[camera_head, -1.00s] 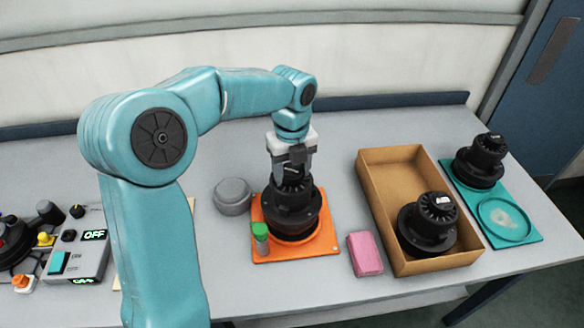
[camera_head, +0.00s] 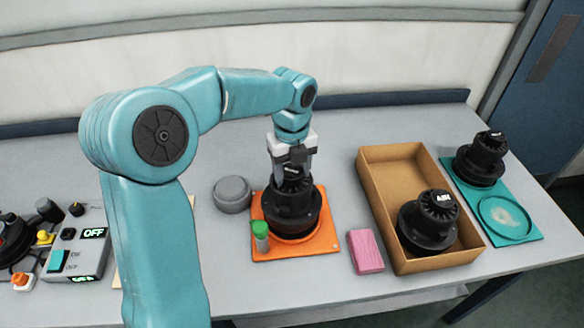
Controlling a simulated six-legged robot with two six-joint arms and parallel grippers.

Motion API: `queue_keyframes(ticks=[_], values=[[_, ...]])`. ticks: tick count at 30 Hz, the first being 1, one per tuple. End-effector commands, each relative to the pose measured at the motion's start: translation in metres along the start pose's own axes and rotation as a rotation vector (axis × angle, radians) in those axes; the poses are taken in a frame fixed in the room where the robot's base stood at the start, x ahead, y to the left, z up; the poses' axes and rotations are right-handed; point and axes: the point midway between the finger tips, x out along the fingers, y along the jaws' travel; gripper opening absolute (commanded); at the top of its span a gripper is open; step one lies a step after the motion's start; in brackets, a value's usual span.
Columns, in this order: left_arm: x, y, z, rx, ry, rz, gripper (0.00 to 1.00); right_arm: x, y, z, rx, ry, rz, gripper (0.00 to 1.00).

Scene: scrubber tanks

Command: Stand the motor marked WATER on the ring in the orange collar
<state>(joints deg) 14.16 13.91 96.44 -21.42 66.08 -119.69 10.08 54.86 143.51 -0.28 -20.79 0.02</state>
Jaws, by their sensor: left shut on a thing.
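A black motor (camera_head: 291,212) stands upright at the orange collar (camera_head: 322,243), over its ring, in the head view. My left gripper (camera_head: 291,172) comes down from above and is shut on this motor's top. The gripper covers the motor's top, so I cannot read its marking. The ring is mostly hidden under the motor, and I cannot tell whether the motor is fully seated. A second black motor (camera_head: 428,225), with a white label on top, stands in the cardboard box. A third black motor (camera_head: 480,162) stands on the teal plate. My right gripper is not in view.
The cardboard box (camera_head: 378,200) and the teal plate with an empty ring (camera_head: 506,220) are at the right. A pink block (camera_head: 365,251), a green-capped vial (camera_head: 260,237) and a grey round lid (camera_head: 232,194) lie near the collar. A control box (camera_head: 88,255) stands at the left.

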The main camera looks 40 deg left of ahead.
Motion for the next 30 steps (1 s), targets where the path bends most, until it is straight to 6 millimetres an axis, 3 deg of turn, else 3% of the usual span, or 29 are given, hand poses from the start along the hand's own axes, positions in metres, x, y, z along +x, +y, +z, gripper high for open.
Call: queue_keyframes(ticks=[30], values=[[0.0104,-0.0008,0.0009,-0.001,-0.003,-0.004,0.00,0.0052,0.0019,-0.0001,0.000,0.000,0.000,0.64]])
